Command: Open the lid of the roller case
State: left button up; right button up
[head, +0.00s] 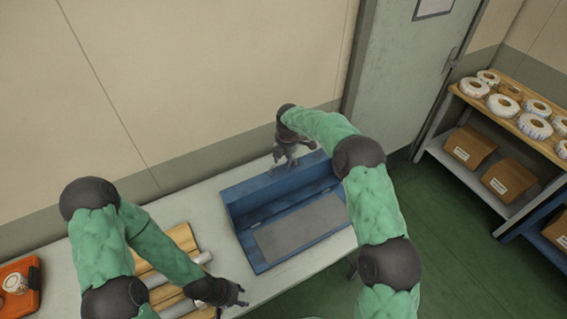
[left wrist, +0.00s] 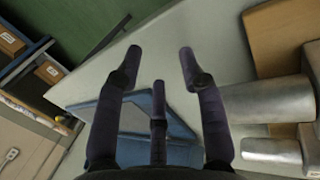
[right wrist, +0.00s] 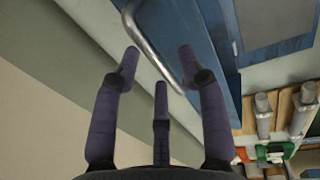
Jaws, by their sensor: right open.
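The blue roller case (head: 262,262) lies on the table with its lid (head: 275,192) standing up along the wall side. A flat grey panel (head: 302,224) shows inside, and I see no roller in it. My right gripper (head: 287,158) is open behind the lid's upper edge. In the right wrist view, a curved metal handle (right wrist: 143,42) passes between the spread fingers (right wrist: 158,62), beside the blue lid (right wrist: 205,45); contact is unclear. My left gripper (head: 238,300) is open and empty near the table's front edge, left of the case. Its spread fingers show in the left wrist view (left wrist: 158,58).
Metal rollers (left wrist: 265,100) lie on a wooden rack (head: 184,236) left of the case. An orange box (head: 18,288) sits at the far left. The wall is close behind the table. A shelf (head: 500,190) with rolls and cartons stands at the right, across green floor.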

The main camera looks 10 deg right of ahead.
notch_tip(320, 180, up, 9)
jog(key=s, duration=0.1)
jog(key=shift+s+d, duration=0.15)
jog(key=shift+d, duration=0.05)
jog(key=shift+f, duration=0.1)
dwell(0.4)
